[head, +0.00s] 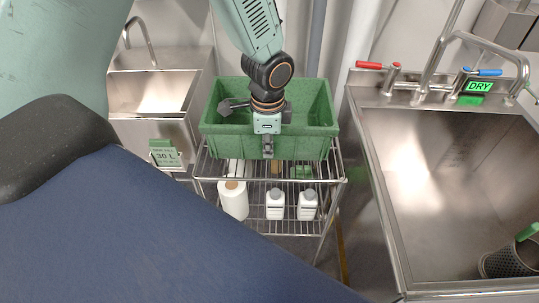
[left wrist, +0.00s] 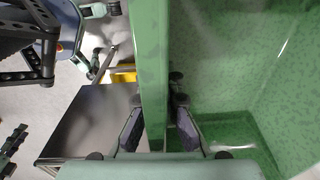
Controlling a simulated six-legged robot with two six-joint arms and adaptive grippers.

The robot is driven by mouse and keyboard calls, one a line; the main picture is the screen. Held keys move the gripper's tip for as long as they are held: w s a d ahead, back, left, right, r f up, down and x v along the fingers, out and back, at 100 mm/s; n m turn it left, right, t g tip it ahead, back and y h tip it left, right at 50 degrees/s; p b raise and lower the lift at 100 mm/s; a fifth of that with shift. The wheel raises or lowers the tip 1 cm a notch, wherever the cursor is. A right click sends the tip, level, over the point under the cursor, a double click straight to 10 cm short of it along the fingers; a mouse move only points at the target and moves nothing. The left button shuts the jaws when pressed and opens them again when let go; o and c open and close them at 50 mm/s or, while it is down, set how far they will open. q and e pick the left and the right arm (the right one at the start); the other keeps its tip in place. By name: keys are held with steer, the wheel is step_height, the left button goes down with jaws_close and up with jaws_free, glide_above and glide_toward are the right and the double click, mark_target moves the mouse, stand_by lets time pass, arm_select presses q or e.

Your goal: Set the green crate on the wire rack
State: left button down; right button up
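The green crate (head: 222,142) is upright at the top of the wire rack (head: 330,180). I cannot tell whether its base fully rests on the rack. It looks empty from above. My left gripper (head: 267,146) reaches down from above onto the crate's near wall. In the left wrist view the fingers (left wrist: 158,120) lie on either side of the crate's wall (left wrist: 153,50), close against it, and appear shut on it. One finger is outside the wall; the inner one is hidden in the head view.
A white roll (head: 234,200) and two white bottles (head: 275,205) (head: 307,205) stand on a lower shelf. A large steel sink (head: 440,180) is close on the right, with a smaller sink (head: 150,95) on the left. A pipe (head: 316,40) runs behind the rack.

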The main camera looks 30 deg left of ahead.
arm_select(q)
steer(key=shift+d+f, duration=0.2)
steer(key=f, duration=0.2)
steer(key=a+f+b, duration=0.1)
steer(key=f, duration=0.1)
steer(key=shift+w, duration=0.2)
steer(key=shift+s+d+r, duration=0.1)
steer(key=shift+d+r, duration=0.15)
steer(key=shift+d, duration=0.15)
steer(key=shift+a+f, duration=0.1)
steer(key=shift+f, duration=0.05)
steer(key=c, duration=1.9)
jaws_free()
steer(key=shift+a+f, duration=0.1)
steer(key=shift+a, duration=0.1)
steer(key=shift+o, duration=1.9)
steer(key=shift+d, duration=0.2)
